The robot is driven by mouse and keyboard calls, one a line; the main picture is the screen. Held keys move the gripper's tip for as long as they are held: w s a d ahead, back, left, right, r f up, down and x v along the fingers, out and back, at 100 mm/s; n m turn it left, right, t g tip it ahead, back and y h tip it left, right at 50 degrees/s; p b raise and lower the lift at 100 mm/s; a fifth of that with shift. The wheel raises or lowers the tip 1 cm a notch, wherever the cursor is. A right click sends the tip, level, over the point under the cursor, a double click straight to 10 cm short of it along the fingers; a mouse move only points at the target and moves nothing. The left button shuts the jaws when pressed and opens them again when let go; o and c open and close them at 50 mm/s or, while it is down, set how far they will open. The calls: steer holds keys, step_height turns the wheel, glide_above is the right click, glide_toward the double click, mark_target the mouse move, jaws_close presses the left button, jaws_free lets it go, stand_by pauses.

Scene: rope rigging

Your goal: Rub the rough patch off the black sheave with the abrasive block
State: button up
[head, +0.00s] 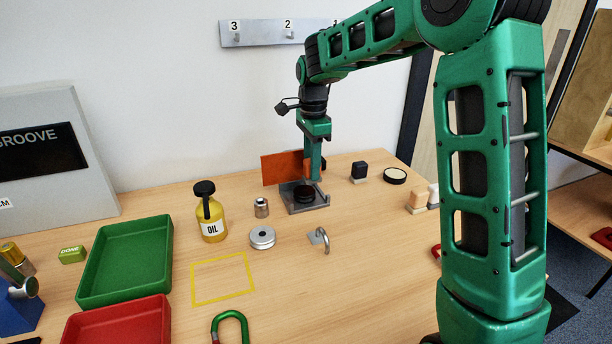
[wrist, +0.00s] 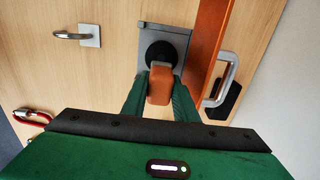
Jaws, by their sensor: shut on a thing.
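The black sheave (head: 304,194) sits on a grey metal stand (head: 315,207) at the back of the table. In the wrist view the sheave (wrist: 160,54) is a dark round disc on the grey plate. My gripper (wrist: 160,92) is shut on an orange-brown block (wrist: 160,84), the abrasive block, with a green finger on each side. The block's end overlaps the sheave's near edge in that view; I cannot tell whether they touch. In the head view my gripper (head: 314,178) points down just behind the sheave. No rough patch can be made out.
An upright orange panel (head: 283,168) stands beside the stand. An oil bottle (head: 212,222), a metal cylinder (head: 261,208), a silver sheave (head: 262,237) and a hook (head: 321,239) stand nearby. A green tray (head: 126,262) and red tray (head: 118,325) lie left.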

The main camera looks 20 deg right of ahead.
steer(key=shift+a+r, duration=0.15)
steer(key=shift+r, duration=2.45)
